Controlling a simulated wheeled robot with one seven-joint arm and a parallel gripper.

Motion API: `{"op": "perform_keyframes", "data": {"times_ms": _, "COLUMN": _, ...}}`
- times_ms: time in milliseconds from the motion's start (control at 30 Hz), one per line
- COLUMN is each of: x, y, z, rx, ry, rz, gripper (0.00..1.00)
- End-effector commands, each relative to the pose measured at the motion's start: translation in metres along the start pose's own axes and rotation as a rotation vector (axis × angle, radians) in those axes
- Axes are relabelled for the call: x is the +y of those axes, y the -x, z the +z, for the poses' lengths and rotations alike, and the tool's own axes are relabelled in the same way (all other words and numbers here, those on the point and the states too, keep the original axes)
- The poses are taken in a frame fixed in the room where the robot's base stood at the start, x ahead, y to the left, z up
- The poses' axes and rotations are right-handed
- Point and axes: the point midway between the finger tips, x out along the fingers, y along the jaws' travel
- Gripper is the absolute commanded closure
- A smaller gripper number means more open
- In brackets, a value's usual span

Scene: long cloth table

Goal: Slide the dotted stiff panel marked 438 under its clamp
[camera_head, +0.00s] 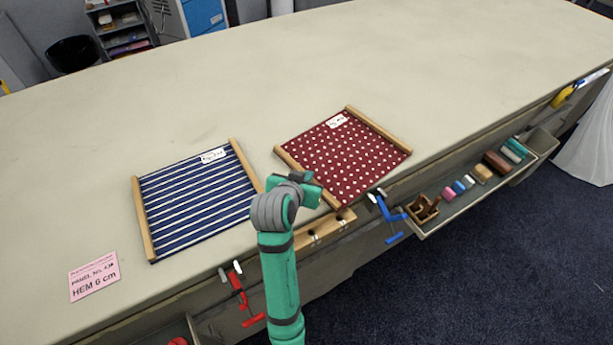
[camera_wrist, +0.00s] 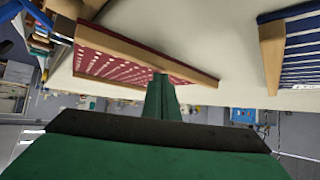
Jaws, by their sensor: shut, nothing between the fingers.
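The dotted panel (camera_head: 345,160) is dark red with white dots, lies flat near the table's front edge, and has a wooden bar along two sides. Its white label (camera_head: 337,121) is too small to read. It also shows in the wrist view (camera_wrist: 118,70). The blue clamp (camera_head: 391,214) is at the table edge beside the panel's near side; the panel appears outside it. My gripper (camera_head: 312,186) is shut and empty at the panel's left bar. In the wrist view the fingers (camera_wrist: 161,85) overlap that bar (camera_wrist: 150,54); I cannot tell whether they touch.
A blue striped panel (camera_head: 195,200) lies to the left, with a red clamp (camera_head: 240,298) at the edge below it. A pink card (camera_head: 94,277) lies further left. A tray (camera_head: 470,205) of small items hangs at the front right. The table's far part is clear.

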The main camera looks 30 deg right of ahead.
Motion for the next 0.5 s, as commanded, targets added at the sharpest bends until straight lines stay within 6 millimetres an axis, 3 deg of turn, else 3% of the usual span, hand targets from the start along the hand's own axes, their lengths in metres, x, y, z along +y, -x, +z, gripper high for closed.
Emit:
{"op": "perform_keyframes", "data": {"times_ms": 167, "x": -0.002, "y": 0.013, "z": 0.006, "rx": 0.003, "ry": 0.003, "rz": -0.003, "gripper": 1.00}}
{"op": "perform_keyframes", "data": {"times_ms": 500, "x": -0.002, "y": 0.068, "z": 0.042, "rx": 0.007, "ry": 0.003, "rz": -0.005, "gripper": 1.00}}
